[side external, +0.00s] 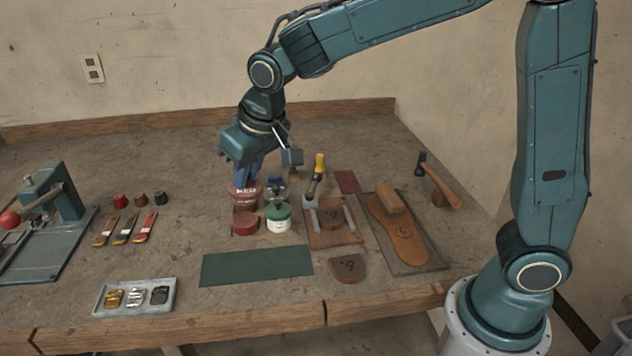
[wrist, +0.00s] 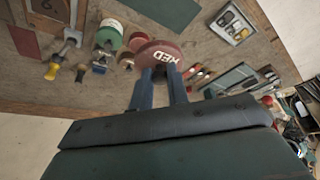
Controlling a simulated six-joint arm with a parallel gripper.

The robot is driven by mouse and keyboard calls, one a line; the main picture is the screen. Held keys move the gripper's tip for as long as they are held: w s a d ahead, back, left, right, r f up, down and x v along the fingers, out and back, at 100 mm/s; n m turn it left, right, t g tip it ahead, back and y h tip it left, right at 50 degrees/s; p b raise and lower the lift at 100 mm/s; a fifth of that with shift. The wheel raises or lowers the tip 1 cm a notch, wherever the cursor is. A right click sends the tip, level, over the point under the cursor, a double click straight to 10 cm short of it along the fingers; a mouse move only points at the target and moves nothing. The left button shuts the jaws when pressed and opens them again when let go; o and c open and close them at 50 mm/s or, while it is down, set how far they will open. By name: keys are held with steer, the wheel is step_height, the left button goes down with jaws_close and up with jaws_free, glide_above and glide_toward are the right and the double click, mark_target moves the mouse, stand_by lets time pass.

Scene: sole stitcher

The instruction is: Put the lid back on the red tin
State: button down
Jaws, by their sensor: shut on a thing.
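My gripper (side external: 246,177) points down and is shut on a dark red round lid (side external: 245,188) marked RED. In the wrist view the lid (wrist: 152,50) sits at the fingertips and hides much of what is beneath it. A paler red tin body (side external: 246,204) shows just under the lid in the side view. I cannot tell whether lid and tin touch. A second low red round piece (side external: 245,224) stands just in front, partly hidden behind the lid in the wrist view.
A green-topped tin (side external: 278,216) stands close on the right, with a dark metal piece (side external: 275,188) behind it. A yellow-handled tool (side external: 319,166) and leather pieces lie further right. A green mat (side external: 257,265) and a grey tray (side external: 136,297) lie in front. Brushes (side external: 124,230) lie left.

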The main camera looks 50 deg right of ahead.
steer(key=shift+w+f, duration=0.1)
steer(key=shift+w, duration=0.05)
steer(key=w+d+f, duration=0.6)
steer(key=w+f, duration=0.3)
steer(key=w, duration=0.1)
steer(key=shift+d+f+m+g, duration=0.2)
steer(key=shift+f+m+g, duration=0.05)
steer(key=shift+m+g, duration=0.05)
steer(key=shift+s+f, duration=0.1)
steer(key=shift+f, duration=0.15)
steer(key=shift+f, duration=2.9)
steer(key=shift+f, duration=0.2)
stand_by(0.5)
steer(key=c, duration=1.3)
jaws_free()
steer(key=shift+o, duration=0.6)
